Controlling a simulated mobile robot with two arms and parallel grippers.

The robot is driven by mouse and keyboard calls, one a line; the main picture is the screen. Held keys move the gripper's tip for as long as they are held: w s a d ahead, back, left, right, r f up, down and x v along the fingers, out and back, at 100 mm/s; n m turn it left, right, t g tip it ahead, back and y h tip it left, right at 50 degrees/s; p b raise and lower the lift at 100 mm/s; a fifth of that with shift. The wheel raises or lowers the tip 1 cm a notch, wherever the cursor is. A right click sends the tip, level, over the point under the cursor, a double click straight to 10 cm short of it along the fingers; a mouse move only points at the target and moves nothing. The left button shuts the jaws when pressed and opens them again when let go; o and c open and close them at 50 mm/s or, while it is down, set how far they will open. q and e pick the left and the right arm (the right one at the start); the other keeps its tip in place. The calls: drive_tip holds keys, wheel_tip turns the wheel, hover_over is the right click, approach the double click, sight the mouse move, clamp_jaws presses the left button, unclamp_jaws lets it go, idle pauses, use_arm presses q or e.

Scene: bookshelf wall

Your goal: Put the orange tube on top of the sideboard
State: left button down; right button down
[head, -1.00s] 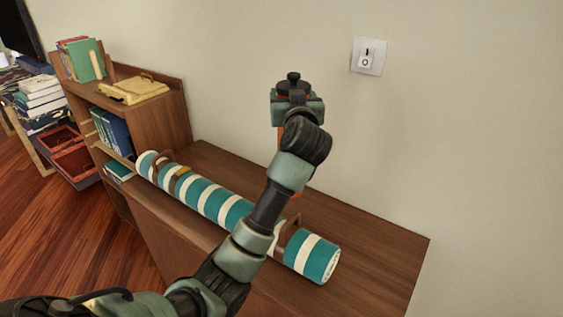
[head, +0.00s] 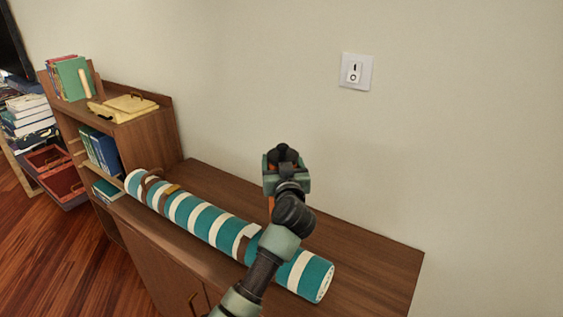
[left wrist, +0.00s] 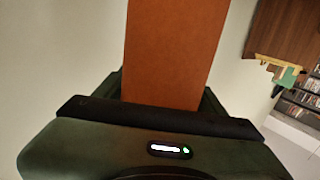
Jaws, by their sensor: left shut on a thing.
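The orange tube (head: 271,204) shows as a narrow strip below my left gripper (head: 286,172) in the head view. It fills the upper middle of the left wrist view as a broad orange-brown shape (left wrist: 172,50). My left gripper is shut on it and holds it roughly upright over the back part of the sideboard (head: 362,250). My arm hides the tube's lower end, so I cannot tell whether it touches the wooden top. My right gripper is not in view.
A long teal-and-white striped roll (head: 205,218) lies along the sideboard's front, partly behind my arm. A bookshelf (head: 150,140) with a yellow case (head: 123,107) stands at the left end. The top's right end is clear.

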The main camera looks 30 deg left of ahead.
use_arm(q)
drive_tip(key=shift+r, duration=0.1)
drive_tip(key=shift+c, duration=0.9)
unclamp_jaws()
drive_tip(key=v, duration=1.2)
